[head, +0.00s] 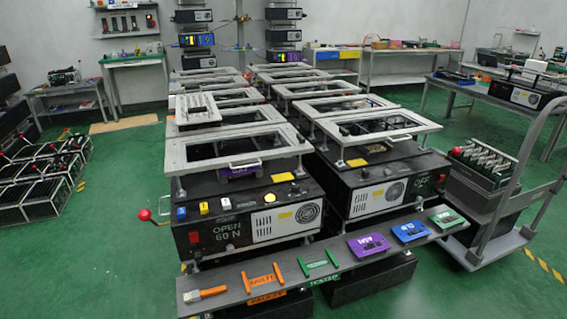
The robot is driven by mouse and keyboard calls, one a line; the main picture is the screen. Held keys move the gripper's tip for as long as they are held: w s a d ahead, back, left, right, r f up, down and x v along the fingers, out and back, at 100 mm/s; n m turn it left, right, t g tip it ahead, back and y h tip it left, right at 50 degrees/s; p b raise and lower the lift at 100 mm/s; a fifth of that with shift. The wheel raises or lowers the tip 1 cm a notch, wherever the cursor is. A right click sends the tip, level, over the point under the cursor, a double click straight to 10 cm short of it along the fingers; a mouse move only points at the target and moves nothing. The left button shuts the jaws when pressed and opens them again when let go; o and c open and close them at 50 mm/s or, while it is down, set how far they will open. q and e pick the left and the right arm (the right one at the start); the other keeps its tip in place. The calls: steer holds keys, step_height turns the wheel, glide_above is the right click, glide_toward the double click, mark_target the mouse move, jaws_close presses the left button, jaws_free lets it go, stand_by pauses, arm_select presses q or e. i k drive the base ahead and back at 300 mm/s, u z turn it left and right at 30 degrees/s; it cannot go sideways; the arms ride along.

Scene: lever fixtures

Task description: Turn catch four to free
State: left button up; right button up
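No catch marked four can be made out; any such label is too small to read. A black fixture box (215,227) stands in the middle, with a front label reading "OPEN 60 N". A lever with a red ball knob (145,214) sticks out from its left side. Coloured switches, including a blue one (181,212), and a yellow round button (269,197) sit on its top. Neither of my grippers is in view.
A grey shelf (228,297) crosses the front, holding a brush (206,293), orange and green handles, and purple (368,244), blue and green cases. A trolley (487,245) stands at right. Racks with red knobs (40,178) sit on the left floor.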

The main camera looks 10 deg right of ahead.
mark_target(302, 139)
steer(key=u, duration=0.05)
steer(key=i, duration=0.7)
steer(key=z, duration=2.2)
steer(key=i, duration=0.65)
steer(key=u, duration=2)
